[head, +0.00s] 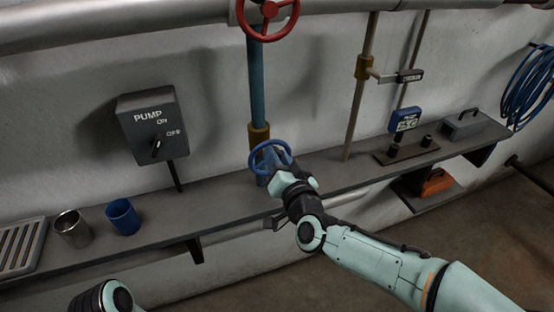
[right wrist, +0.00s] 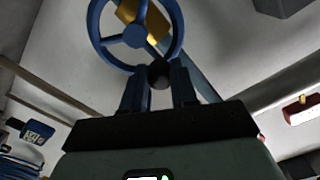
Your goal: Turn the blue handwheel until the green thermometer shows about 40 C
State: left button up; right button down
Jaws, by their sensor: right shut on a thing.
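The blue handwheel (head: 270,157) sits on the blue vertical pipe just above the shelf. It also shows in the right wrist view (right wrist: 134,36). My right gripper (head: 279,167) is shut on its near side, and in the right wrist view the fingers flank a dark round knob (right wrist: 158,73) at the wheel's rim. A blue-cased meter (head: 405,121) with a pale green display stands on the shelf to the right. Its display seems to read about 25 C, but the text is small. My left arm shows only in part at the bottom left, its gripper out of frame.
A red handwheel (head: 268,12) is above on the same pipe. A grey PUMP switch box (head: 151,126) hangs at left. A metal cup (head: 73,229), a blue cup (head: 123,217) and a grate (head: 20,246) are on the shelf's left. A grey lidded box (head: 467,125) is at right.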

jog(key=c, duration=0.9)
grip_release()
jog(key=v, duration=1.3)
jog(key=shift+s+d+r+b, duration=0.1)
jog(key=shift+s+b, duration=0.1)
jog(key=shift+b, duration=0.1)
